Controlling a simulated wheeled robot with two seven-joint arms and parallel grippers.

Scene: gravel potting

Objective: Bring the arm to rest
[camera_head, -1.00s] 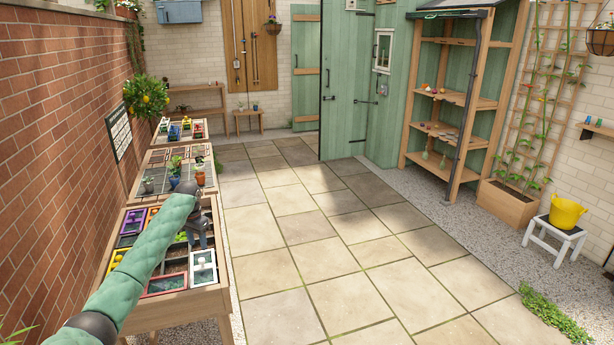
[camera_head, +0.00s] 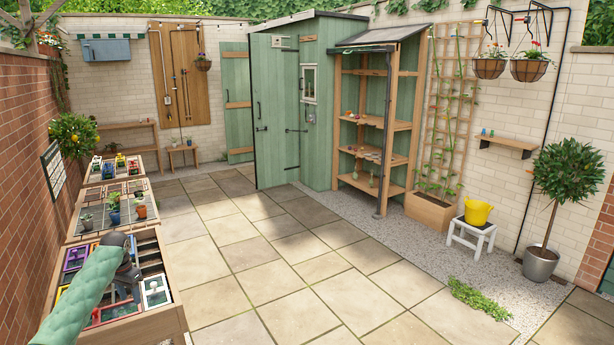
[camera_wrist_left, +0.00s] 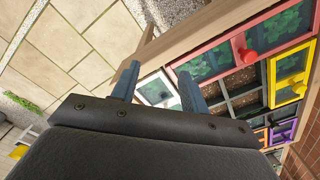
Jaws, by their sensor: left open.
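My left arm (camera_head: 82,298) is green-sleeved and comes in from the lower left in the head view. My left gripper (camera_head: 132,285) is dark and hangs over the near wooden table (camera_head: 168,325). In the left wrist view its two blue-grey fingers (camera_wrist_left: 158,88) stand apart with nothing between them. Below them are a white-framed box (camera_wrist_left: 157,90) and a red-framed box (camera_wrist_left: 245,62). The white-framed box also shows right of the gripper in the head view (camera_head: 156,291). My right gripper is in neither view.
Potted plants stand on the middle table (camera_head: 140,211), and more items on the far one (camera_head: 121,170). A brick wall (camera_head: 22,200) runs along the left. The paved floor (camera_head: 270,270) to the right is clear. A yellow bucket (camera_head: 477,212) sits on a white stool (camera_head: 470,236).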

